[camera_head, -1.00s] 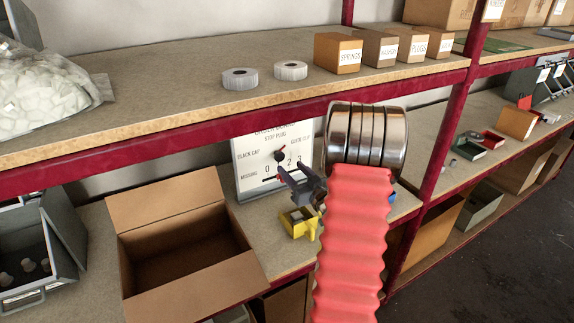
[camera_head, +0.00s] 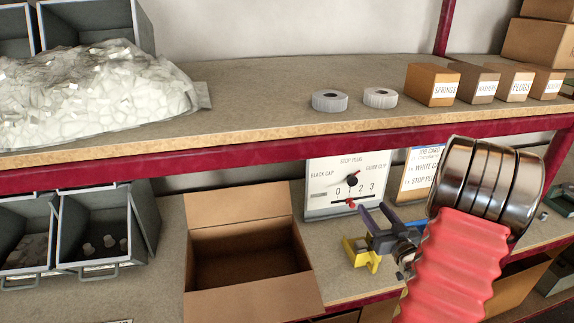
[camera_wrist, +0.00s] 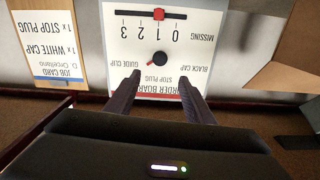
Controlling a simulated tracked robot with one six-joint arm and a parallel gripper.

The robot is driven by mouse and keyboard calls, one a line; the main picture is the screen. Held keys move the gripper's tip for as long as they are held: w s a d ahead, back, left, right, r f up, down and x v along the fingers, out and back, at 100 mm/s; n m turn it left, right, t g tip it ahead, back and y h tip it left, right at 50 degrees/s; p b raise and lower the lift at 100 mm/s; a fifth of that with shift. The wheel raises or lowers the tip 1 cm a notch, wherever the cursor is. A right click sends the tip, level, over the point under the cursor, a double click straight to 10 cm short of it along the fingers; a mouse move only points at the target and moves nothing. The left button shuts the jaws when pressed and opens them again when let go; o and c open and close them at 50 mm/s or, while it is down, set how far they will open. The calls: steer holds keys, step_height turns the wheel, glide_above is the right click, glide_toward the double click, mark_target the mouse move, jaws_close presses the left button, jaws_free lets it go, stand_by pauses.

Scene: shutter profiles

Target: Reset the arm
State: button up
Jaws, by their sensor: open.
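My gripper (camera_head: 377,213) is open and empty, in front of the order board (camera_head: 322,172) on the lower shelf. In the wrist view my gripper (camera_wrist: 160,82) has its two dark fingers apart, with the order board (camera_wrist: 117,40) upside down beyond them. The board carries a black dial (camera_wrist: 159,58) with a red pointer and a slider with a red knob (camera_wrist: 160,13) over the digits 0 to 3. Whether a fingertip touches the board cannot be told. My red ribbed arm sleeve hides part of the lower shelf.
A job card (camera_head: 416,175) is right of the board. The red shelf beam (camera_head: 250,160) runs above.

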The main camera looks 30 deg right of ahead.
steer(key=w+a+r+n+g, duration=0.1)
steer(key=w+a+r+g, duration=0.3)
steer(key=a, duration=0.5)
steer(key=w+a+r+n+g, duration=0.1)
steer(key=w+a+r+g, duration=0.1)
steer(key=a+r, duration=0.5)
steer(key=s+a+n+g+y, duration=0.1)
steer(key=s+a+g+y, duration=0.1)
steer(key=s+a, duration=0.7)
steer(key=s+a+n+g+y, duration=0.1)
steer(key=s+a+g+y, duration=0.2)
steer(key=s+a, duration=0.7)
steer(key=a, duration=0.9)
steer(key=shift+s+f+g+y, duration=0.15)
steer(key=shift+s+g+y, duration=0.05)
steer(key=shift+g+y, duration=0.1)
